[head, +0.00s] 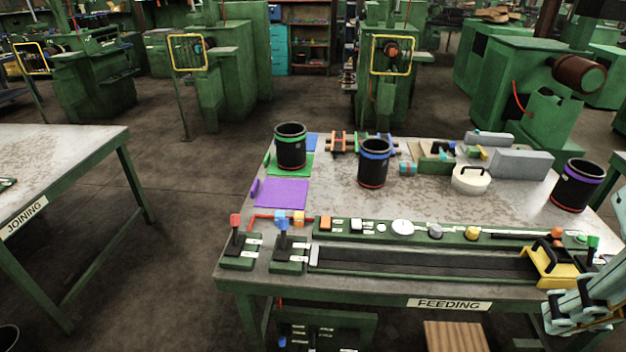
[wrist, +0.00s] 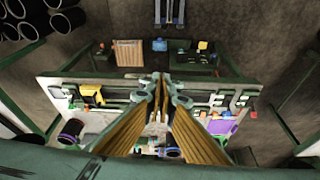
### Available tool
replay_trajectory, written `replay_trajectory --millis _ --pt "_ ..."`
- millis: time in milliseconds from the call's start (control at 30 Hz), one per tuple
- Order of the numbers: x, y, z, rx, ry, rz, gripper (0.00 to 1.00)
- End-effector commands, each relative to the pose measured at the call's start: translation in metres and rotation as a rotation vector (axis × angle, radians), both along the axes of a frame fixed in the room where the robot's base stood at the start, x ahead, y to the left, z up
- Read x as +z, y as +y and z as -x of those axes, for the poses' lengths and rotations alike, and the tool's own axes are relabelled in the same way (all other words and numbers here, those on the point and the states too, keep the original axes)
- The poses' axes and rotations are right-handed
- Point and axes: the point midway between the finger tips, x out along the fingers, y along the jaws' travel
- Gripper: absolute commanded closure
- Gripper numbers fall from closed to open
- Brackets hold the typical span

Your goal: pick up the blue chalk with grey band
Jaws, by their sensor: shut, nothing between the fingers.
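I cannot make out a blue chalk with a grey band in either view. On the feeding table (head: 250,270), a small purple stick (head: 254,190) lies left of a purple mat (head: 282,193), and a small green stick (head: 267,160) lies beside a green mat (head: 300,168). A blue mat (head: 311,142) shows behind a green-banded black pot (head: 290,148), which hides part of it. My gripper (wrist: 161,77) is shut and empty in the wrist view, above the table. My pale blue arm parts show at the lower right of the head view.
A blue-banded pot (head: 373,165) and a purple-banded pot (head: 577,187) stand on the table. A white lidded container (head: 471,179) and grey blocks (head: 520,164) are at the back right. Levers (head: 237,238), a control strip and a yellow handled part (head: 553,265) line the front.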

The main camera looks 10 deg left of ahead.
Motion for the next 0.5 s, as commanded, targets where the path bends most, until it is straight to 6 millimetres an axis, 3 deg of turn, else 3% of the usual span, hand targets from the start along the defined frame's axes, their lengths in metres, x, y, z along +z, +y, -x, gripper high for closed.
replay_trajectory --millis 200,500 --pt "0.0 0.0 0.0 0.0 0.0 0.0 1.0" --pt "0.0 0.0 0.0 0.0 0.0 0.0 0.73"
